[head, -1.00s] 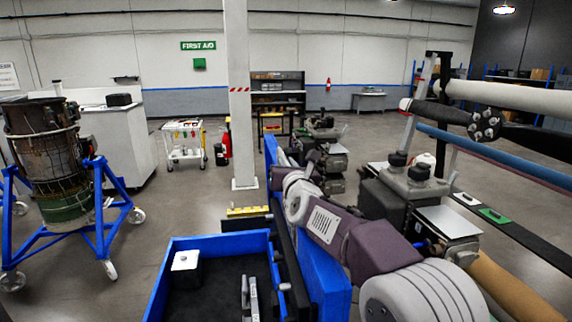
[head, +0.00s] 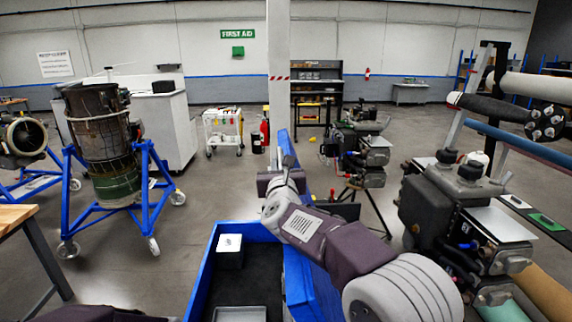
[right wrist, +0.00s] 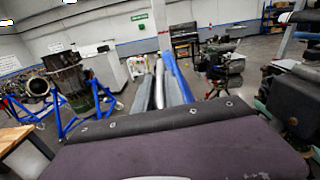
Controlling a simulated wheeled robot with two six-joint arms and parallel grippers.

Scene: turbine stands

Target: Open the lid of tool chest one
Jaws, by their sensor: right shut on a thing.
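The blue tool chest (head: 200,272) stands open at the bottom middle of the head view. Its blue lid (head: 303,285) stands raised along the right side, partly hidden behind my right arm. My right gripper (head: 287,163) is at the lid's far upper part and is shut on it; the fingertips are hard to make out. In the right wrist view the blue lid edge (right wrist: 180,82) runs beside the grey fingers (right wrist: 158,88). Only a dark piece of my left arm shows at the bottom left; the left gripper is out of view.
Inside the chest are a white-topped black box (head: 230,250) and a grey tray (head: 240,313). An engine on a blue wheeled stand (head: 105,145) is left, with a wooden bench (head: 14,218) nearer. Machinery (head: 440,215) stands close right of my arm. Floor left of the chest is clear.

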